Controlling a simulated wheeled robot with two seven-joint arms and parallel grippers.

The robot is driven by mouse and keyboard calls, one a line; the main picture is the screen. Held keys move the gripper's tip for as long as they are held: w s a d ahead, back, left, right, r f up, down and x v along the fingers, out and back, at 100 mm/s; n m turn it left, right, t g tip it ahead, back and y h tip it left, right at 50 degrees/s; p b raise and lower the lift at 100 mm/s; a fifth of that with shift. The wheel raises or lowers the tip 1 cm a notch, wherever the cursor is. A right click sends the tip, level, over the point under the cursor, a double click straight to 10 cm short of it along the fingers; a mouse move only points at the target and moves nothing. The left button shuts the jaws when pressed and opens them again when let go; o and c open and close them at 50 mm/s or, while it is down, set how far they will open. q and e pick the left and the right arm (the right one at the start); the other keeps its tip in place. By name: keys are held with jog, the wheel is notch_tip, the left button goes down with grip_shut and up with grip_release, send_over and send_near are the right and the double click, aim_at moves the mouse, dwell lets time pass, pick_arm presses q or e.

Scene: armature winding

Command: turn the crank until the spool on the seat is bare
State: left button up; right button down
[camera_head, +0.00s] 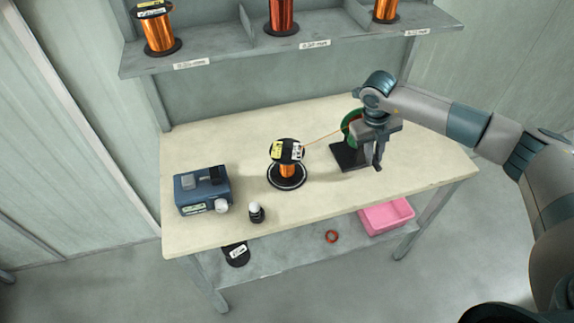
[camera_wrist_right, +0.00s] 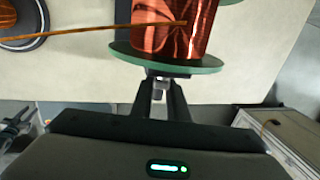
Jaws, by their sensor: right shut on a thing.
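A spool (camera_head: 287,171) of copper wire with a black top flange and labels stands upright on the round dark seat (camera_head: 287,183) at mid-table. Copper still shows on its core. A wire (camera_head: 322,137) runs from it to the green-flanged winder (camera_head: 350,133) on a black base (camera_head: 348,157). In the right wrist view, the winder's drum (camera_wrist_right: 180,30) is wound with copper, above a green flange (camera_wrist_right: 165,58). My right gripper (camera_head: 377,166) is at the winder's near side, shut on a small grey crank knob (camera_wrist_right: 159,92) between its fingertips. The crank's arm is mostly hidden. My left gripper is out of view.
A blue-grey box device (camera_head: 202,191) with a white knob and a small dark bottle (camera_head: 256,212) stand at the table's left. Full spools (camera_head: 158,34) sit on the shelf above. A pink bin (camera_head: 386,217) and a red ring (camera_head: 331,236) lie on the lower shelf.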

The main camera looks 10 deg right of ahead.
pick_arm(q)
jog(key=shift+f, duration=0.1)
pick_arm(e)
jog(key=shift+a+f, duration=0.1)
jog(key=shift+a, duration=0.55)
jog(key=c, duration=1.6)
grip_release()
jog(key=shift+c, duration=0.2)
